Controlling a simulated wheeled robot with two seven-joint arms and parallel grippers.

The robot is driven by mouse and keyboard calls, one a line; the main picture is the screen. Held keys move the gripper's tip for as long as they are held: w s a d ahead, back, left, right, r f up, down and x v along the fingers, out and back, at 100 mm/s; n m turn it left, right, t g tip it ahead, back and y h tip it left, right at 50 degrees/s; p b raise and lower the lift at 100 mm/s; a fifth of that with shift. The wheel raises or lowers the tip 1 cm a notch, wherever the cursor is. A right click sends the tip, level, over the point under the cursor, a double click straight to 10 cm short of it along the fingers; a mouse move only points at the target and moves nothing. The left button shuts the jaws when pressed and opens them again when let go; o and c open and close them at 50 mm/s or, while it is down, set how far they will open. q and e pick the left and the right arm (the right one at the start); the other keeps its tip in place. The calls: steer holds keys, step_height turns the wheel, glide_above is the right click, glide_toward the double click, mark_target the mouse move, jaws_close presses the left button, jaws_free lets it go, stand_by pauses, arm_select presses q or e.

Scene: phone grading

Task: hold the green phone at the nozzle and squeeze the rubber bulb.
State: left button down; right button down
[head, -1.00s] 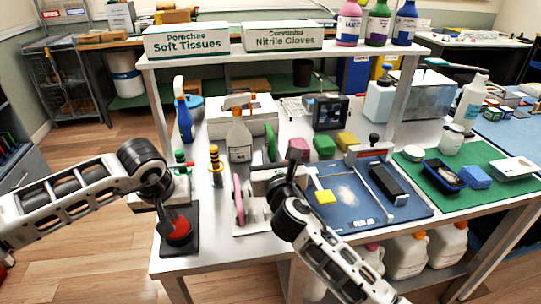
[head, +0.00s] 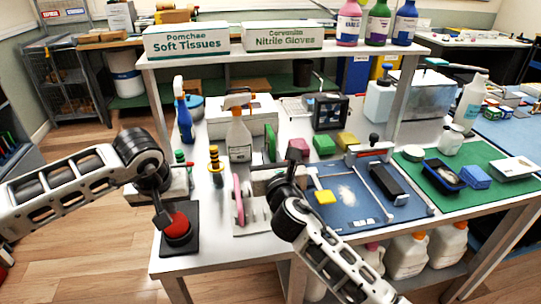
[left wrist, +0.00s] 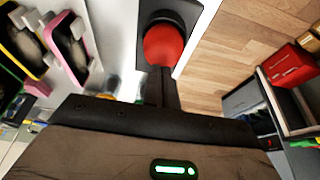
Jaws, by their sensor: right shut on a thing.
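The red rubber bulb (head: 178,227) stands on a black base plate (head: 192,246) at the table's front left; the bulb also shows in the left wrist view (left wrist: 163,46). I cannot clearly make out the nozzle.
A pink upright piece (head: 238,198) stands between the grippers.

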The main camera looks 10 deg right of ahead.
arm_select(q)
steer(key=shift+f, duration=0.15)
stand_by(0.3)
steer(key=shift+f, duration=1)
steer(key=shift+r, duration=1.25)
steer(key=shift+r, duration=2.95)
